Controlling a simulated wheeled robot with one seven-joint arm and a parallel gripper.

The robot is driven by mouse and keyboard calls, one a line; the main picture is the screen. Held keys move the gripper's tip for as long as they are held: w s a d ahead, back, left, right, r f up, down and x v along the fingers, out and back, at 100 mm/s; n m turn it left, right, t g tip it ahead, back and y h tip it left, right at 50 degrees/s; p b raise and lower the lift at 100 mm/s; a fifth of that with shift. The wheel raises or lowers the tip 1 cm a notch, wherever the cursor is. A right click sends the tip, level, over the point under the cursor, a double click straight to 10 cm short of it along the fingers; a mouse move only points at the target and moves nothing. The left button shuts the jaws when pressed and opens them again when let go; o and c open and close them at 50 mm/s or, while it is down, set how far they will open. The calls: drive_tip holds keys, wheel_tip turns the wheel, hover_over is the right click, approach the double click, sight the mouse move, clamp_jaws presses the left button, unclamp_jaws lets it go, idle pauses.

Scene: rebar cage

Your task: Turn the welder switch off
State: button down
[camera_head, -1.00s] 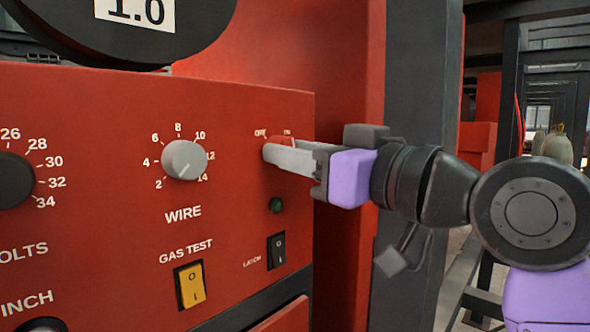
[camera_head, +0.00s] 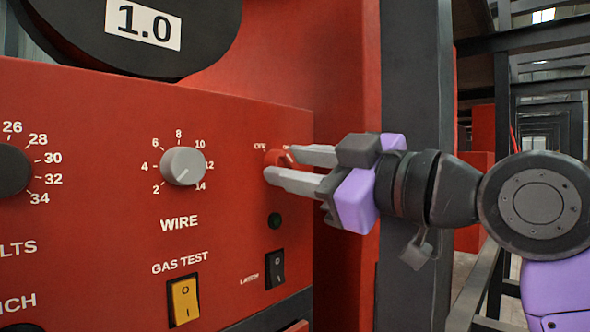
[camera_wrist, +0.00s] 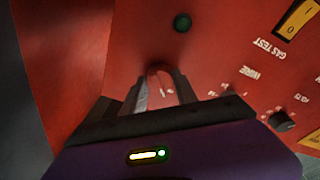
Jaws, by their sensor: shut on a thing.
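The welder's red front panel (camera_head: 95,165) fills the left of the head view. The welder switch (camera_head: 275,158) is a red knob below the OFF and ON labels, partly hidden by my fingers. My gripper (camera_head: 281,166) comes from the right and is shut on the switch, one finger above and one below it. In the wrist view the red switch (camera_wrist: 159,72) sits between the two grey fingertips of my gripper (camera_wrist: 160,88). Its exact pointer direction is hard to tell.
A green light (camera_head: 274,221) and a black latch switch (camera_head: 275,269) sit below the switch. The grey WIRE knob (camera_head: 183,166) and yellow gas test switch (camera_head: 184,300) are to the left. A dark post (camera_head: 415,80) stands behind my arm.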

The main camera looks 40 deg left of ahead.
idle(0.3)
drive_tip(key=c, duration=1)
unclamp_jaws()
drive_tip(key=shift+o, duration=0.2)
drive_tip(key=shift+d, duration=0.15)
drive_tip(key=d, duration=0.7)
drive_tip(key=shift+s+d+f+b, duration=0.25)
drive_tip(key=shift+s+f+b, duration=0.1)
drive_tip(key=shift+f+b, duration=0.1)
drive_tip(key=shift+d, duration=0.1)
